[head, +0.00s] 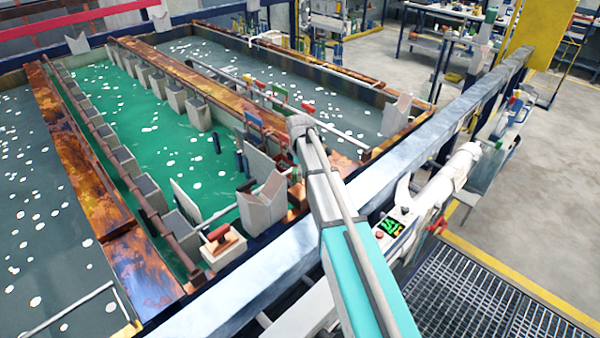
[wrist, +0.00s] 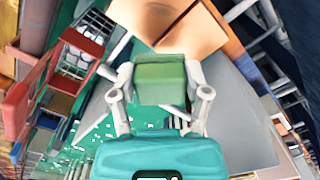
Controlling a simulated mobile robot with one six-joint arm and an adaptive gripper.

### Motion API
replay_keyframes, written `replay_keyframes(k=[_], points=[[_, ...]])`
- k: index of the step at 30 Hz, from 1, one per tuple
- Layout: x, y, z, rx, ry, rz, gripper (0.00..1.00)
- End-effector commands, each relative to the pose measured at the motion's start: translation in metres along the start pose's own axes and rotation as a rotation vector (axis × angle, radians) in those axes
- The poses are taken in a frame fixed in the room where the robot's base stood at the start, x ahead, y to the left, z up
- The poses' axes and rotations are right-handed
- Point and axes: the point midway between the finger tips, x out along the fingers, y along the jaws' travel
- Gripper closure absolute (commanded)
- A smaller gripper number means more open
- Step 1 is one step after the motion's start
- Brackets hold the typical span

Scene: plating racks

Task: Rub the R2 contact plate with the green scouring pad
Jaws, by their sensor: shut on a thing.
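In the wrist view my gripper (wrist: 160,88) is shut on the green scouring pad (wrist: 160,75), with a finger on each side of it. A copper-coloured plate (wrist: 205,38) lies just beyond the pad at the top of that view. The pad's far edge overlaps it in the picture, but I cannot tell whether they touch. No R2 label is readable, so I cannot tell whether this is the R2 contact plate. In the head view my arm reaches over the tank edge; the gripper and pad are not clearly visible there.
A tank of green liquid (head: 130,105) stands left of my arm, with grey V-shaped rests (head: 263,205) on its near rim. A copper-topped block (head: 222,242) sits at its near corner. A red-framed basket (wrist: 75,62) is left of my gripper. A long rail (head: 460,125) runs on the right.

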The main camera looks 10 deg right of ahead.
Motion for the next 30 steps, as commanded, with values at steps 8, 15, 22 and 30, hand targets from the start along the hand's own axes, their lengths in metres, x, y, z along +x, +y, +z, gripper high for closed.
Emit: replay_keyframes(k=[8, 15, 22, 30], points=[[-0.023, 0.0, 0.0, 0.0, 0.0, 0.0, 0.77], [-0.029, 0.0, 0.0, 0.0, 0.0, 0.0, 0.77], [-0.028, 0.0, 0.0, 0.0, 0.0, 0.0, 0.77], [-0.037, 0.0, 0.0, 0.0, 0.0, 0.0, 0.77]])
